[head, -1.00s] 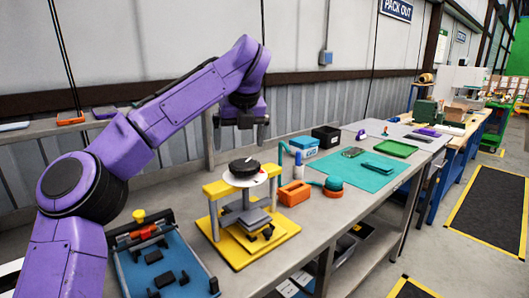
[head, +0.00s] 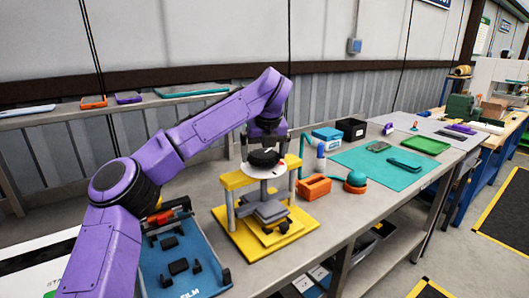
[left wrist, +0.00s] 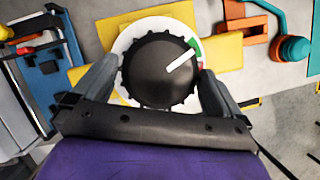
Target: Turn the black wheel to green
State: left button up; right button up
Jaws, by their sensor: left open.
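The black wheel (head: 263,158) sits on a white round dial (head: 264,171) on top of a yellow stand (head: 236,180). In the left wrist view the knobbed wheel (left wrist: 150,80) has a white pointer that points up and right, toward the green patch (left wrist: 194,46) on the dial. A small red patch (left wrist: 200,69) lies just below the green. My left gripper (head: 264,150) is right over the wheel. In the left wrist view its open fingers (left wrist: 158,68) stand on both sides of the wheel; I cannot tell whether they touch it. My right gripper is out of view.
An orange box (head: 314,188) and a teal-topped round thing (head: 356,182) stand right of the stand. A blue tray (head: 205,275) with black parts lies left. A teal mat (head: 400,180) lies further right. Some bare grey bench top shows around the stand.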

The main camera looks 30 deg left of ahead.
pick_arm(q)
jog(key=shift+w, duration=0.1)
jog(key=c, duration=0.8)
jog(key=shift+o, duration=0.2)
jog(key=shift+a+f+m+b, duration=0.1)
jog(key=shift+m+b, duration=0.3)
jog(key=o, duration=0.8)
jog(key=shift+c, duration=0.2)
jog(key=v, duration=1)
jog(key=shift+r, duration=0.3)
